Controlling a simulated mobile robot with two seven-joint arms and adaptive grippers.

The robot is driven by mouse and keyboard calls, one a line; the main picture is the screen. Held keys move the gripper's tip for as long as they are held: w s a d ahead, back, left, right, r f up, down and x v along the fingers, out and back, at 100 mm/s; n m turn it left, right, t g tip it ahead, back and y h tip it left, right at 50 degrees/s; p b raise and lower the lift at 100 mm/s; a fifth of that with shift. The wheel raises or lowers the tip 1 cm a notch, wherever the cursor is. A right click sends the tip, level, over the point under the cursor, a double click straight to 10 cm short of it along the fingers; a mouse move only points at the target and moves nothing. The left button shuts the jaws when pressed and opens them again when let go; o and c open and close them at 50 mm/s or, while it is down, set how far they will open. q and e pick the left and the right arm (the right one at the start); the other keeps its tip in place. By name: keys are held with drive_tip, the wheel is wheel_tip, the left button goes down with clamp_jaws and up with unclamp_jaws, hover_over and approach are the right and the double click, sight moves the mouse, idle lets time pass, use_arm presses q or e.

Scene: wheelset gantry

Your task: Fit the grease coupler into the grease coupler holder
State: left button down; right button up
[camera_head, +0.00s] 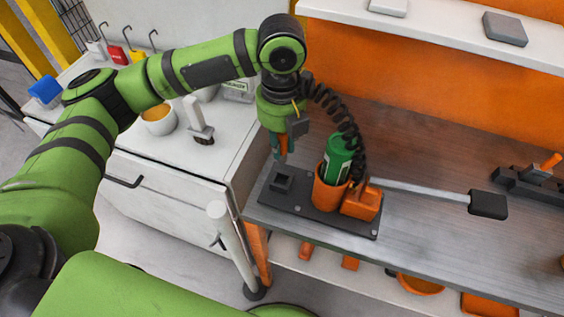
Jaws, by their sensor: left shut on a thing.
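My left gripper (283,146) points down above the left end of a dark base plate and is shut on the grease coupler, which the fingers mostly hide. A black coiled hose loops from beside the gripper down to the grease unit. The grease coupler holder appears to be the small black square block (281,183) with a recess on the plate, just below the fingertips. The gripper looks apart from it, with a small gap. My right gripper is out of view.
A green cartridge (339,158) stands in an orange cup (327,191) right of the block, beside an orange box (361,203). A long grey-handled tool (420,190) lies to the right. A white cabinet (170,190) with a brush (201,128) stands left. The bench front is clear.

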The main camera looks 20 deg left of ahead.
sight(281, 161)
use_arm(q)
drive_tip(key=f, duration=0.2)
drive_tip(key=s+f+p, duration=0.1)
drive_tip(key=f, duration=0.1)
drive_tip(key=shift+d+f, duration=0.1)
drive_tip(key=shift+f, duration=0.7)
wheel_tip(281, 161, down, 3)
drive_tip(key=shift+w+f+p, duration=0.15)
drive_tip(key=shift+f+p, duration=0.05)
drive_tip(key=shift+p, duration=0.15)
drive_tip(key=shift+f, duration=0.1)
drive_tip(key=c, duration=1.1)
unclamp_jaws()
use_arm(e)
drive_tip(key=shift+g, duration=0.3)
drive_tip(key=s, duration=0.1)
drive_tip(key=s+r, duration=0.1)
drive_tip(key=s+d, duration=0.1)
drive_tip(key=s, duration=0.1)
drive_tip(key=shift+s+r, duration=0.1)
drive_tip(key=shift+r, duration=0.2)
